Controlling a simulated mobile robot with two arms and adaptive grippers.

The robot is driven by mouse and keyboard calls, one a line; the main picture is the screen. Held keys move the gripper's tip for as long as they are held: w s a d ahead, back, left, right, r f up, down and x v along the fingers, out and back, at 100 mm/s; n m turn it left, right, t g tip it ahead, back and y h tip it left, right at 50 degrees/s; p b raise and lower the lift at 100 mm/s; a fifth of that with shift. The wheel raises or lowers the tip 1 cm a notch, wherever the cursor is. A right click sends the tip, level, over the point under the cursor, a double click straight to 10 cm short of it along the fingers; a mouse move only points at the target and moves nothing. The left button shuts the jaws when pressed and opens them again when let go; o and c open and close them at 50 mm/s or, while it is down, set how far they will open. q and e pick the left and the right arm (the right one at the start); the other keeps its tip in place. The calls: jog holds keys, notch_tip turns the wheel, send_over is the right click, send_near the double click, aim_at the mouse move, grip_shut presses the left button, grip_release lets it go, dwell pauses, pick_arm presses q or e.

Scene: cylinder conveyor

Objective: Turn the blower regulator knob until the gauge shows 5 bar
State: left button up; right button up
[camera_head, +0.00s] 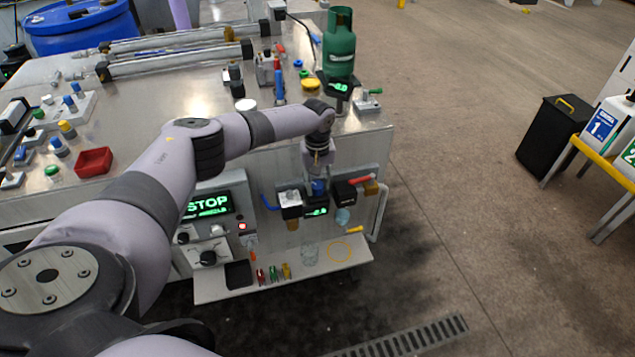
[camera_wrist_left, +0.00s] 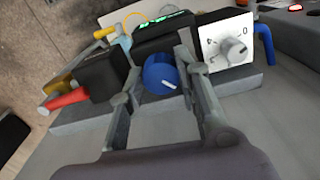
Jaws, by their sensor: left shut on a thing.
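The blue regulator knob (camera_head: 319,188) is on the front of the bench; it also shows large in the left wrist view (camera_wrist_left: 160,75), with a white pointer line on its face. My left gripper (camera_head: 318,178) reaches down over it from above, and its fingers stand on both sides of the knob in the left wrist view, shut on it. The gauge (camera_head: 316,211) is a green digital display just below the knob; its digits are too small to read surely. My right gripper is not in view.
A white dial box (camera_head: 290,198) sits left of the knob and a black block with a red lever (camera_head: 358,181) sits right. A green STOP display (camera_head: 208,205) is further left. A shelf (camera_head: 295,283) with small parts juts out below.

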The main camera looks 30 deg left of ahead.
pick_arm(q)
jog(key=shift+r+m+p, duration=0.1)
jog(key=shift+m+p, duration=0.65)
jog(key=shift+m, duration=0.15)
jog(key=m, duration=0.2)
jog(key=shift+m+p, duration=0.3)
jog(key=shift+p, duration=0.05)
jog(key=m, duration=0.5)
jog(key=shift+a, duration=0.15)
jog(key=m, duration=0.6)
jog(key=shift+a, duration=0.1)
jog(key=o, duration=1.1)
jog(key=shift+o, duration=0.2)
